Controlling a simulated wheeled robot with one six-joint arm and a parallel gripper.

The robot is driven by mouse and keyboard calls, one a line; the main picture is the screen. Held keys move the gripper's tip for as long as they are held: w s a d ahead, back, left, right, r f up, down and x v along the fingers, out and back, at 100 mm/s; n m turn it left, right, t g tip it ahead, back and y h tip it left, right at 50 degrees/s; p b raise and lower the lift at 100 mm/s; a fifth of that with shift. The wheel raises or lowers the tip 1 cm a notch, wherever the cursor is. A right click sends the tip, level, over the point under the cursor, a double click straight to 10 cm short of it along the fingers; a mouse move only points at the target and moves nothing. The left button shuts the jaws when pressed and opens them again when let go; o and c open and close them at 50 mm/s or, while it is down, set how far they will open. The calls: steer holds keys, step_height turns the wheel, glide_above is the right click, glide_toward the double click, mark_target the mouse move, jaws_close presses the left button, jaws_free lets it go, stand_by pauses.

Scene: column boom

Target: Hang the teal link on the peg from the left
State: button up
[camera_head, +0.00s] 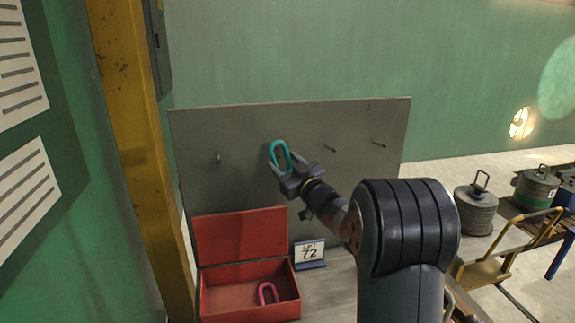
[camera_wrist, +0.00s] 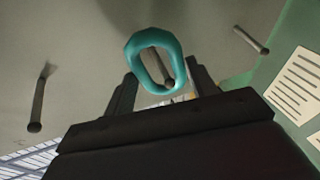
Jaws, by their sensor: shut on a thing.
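The teal link (camera_head: 273,151) is an oval ring in front of the grey board (camera_head: 240,125). My gripper (camera_head: 285,164) is shut on its lower part in the head view. In the wrist view the link (camera_wrist: 133,50) stands up between the fingers of my gripper (camera_wrist: 163,88). A peg (camera_wrist: 167,79) shows within the link's opening there; I cannot tell whether it passes through or lies behind. The leftmost peg (camera_head: 218,157) in the head view is bare. Two more bare pegs, one nearer (camera_head: 330,148) and one farther (camera_head: 379,142), stand to the right of the link.
An open red box (camera_head: 250,313) below the board holds a pink link (camera_head: 262,291). A small sign reading 72 (camera_head: 309,252) stands beside it. A yellow post (camera_head: 135,130) rises at the left. Reels (camera_head: 475,210) and a yellow cart (camera_head: 495,270) stand at the right.

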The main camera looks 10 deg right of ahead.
steer(key=shift+w, duration=0.55)
steer(key=shift+w+f+b, duration=0.4)
steer(key=shift+w+f, duration=0.2)
steer(key=o, duration=1.2)
steer(key=b+v, duration=0.3)
steer(key=v, duration=0.8)
steer(key=shift+w, duration=0.1)
